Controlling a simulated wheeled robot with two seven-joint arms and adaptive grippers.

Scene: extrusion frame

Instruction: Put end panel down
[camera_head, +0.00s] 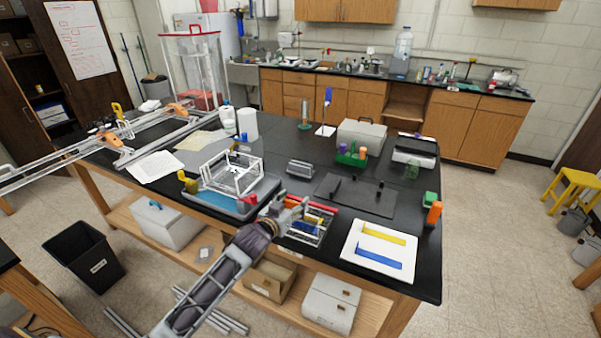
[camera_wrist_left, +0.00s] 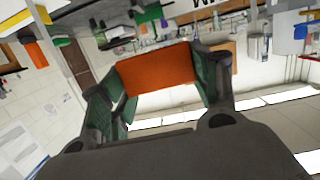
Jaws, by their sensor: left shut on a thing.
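My left gripper (camera_head: 288,207) is at the front edge of the black table, over the near side of a small organizer (camera_head: 301,237) holding colored pieces. In the left wrist view the left gripper (camera_wrist_left: 165,75) is shut on a flat orange panel (camera_wrist_left: 155,68), which spans between its green-padded fingers. I take this to be the end panel. In the head view it is hard to separate from the red pieces beside the gripper. I cannot tell whether the panel touches anything below. My right gripper is in neither view.
A white tray (camera_head: 351,262) with yellow and blue strips lies at the front right. A clear-framed box (camera_head: 232,172) stands on a grey tray at left. A dark mat (camera_head: 360,194) lies behind the organizer. Green and orange blocks (camera_head: 434,212) stand near the right edge.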

